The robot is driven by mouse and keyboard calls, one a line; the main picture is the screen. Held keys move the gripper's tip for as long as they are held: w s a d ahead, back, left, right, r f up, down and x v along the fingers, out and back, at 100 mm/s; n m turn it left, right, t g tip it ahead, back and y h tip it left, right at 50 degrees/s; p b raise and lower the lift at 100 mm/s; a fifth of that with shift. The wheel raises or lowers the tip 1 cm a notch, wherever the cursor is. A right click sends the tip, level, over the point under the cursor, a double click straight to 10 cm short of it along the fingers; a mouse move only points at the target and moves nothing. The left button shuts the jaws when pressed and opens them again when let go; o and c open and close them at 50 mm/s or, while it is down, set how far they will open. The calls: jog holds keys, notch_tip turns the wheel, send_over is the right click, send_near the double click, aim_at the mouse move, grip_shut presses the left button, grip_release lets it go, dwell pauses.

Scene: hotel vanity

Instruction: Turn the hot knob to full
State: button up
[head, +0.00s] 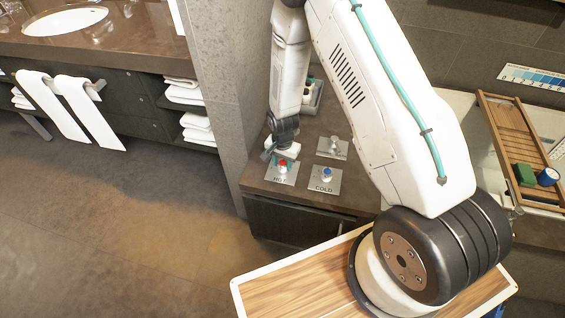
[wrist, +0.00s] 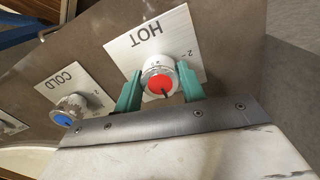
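The hot knob (wrist: 160,84) is a silver dial with a red cap and a dark pointer line, on a plate marked HOT (wrist: 150,40). In the wrist view the plate's lettering is upside down and the pointer line runs towards the bottom of the picture, slightly right. The two teal fingers of my gripper (wrist: 157,88) stand on either side of the knob. I cannot tell whether they touch it. In the head view my gripper (head: 281,157) is low over the HOT plate (head: 281,177), and the red cap (head: 283,163) shows just below it.
The blue-capped cold knob (head: 327,172) is close on the right in the head view; in the wrist view it (wrist: 70,108) is on the left. A third plate with a silver knob (head: 333,146) lies behind. A stone pillar (head: 215,90) stands left of the counter. A wooden bath tray (head: 515,140) is at the right.

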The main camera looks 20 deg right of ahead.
jog(key=c, duration=0.4)
jog(key=shift+o, duration=0.2)
jog(key=n, duration=1.3)
jog(key=shift+d+n, duration=0.1)
jog(key=shift+n, duration=2.3)
